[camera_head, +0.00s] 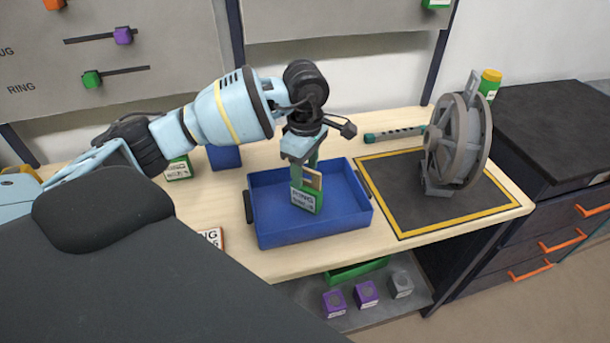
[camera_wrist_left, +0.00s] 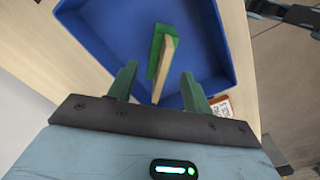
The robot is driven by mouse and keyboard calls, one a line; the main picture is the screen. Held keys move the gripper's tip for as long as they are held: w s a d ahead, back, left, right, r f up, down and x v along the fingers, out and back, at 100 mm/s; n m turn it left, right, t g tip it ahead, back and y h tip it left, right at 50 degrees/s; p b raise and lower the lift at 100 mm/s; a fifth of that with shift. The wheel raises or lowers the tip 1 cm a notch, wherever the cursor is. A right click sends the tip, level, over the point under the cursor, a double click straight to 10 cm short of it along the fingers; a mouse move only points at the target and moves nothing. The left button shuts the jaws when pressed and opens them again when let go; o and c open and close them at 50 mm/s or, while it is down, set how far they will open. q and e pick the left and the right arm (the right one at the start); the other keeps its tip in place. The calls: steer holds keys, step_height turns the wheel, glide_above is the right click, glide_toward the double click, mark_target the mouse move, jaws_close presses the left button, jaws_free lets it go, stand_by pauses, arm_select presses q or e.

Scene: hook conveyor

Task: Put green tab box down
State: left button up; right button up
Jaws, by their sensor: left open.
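The green tab box (camera_head: 308,192), with a white label reading RING and a tan upper part, stands in the blue tray (camera_head: 268,232) on the table. In the left wrist view the box (camera_wrist_left: 162,55) shows from above inside the tray (camera_wrist_left: 95,32). My left gripper (camera_head: 305,165) is above the box, pointing down. In the left wrist view its two green fingers (camera_wrist_left: 158,85) are spread, with clear gaps to the box. My right gripper is not in view.
A grey reel (camera_head: 458,143) stands on a black mat with a yellow border (camera_head: 395,205) right of the tray. Another green box (camera_head: 179,168) stands left of the tray. Purple blocks (camera_head: 366,293) sit on the shelf below.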

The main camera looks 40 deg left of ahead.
arm_select(q)
step_height(320, 180, up, 9)
steer(key=shift+r, duration=0.1)
stand_by(0.4)
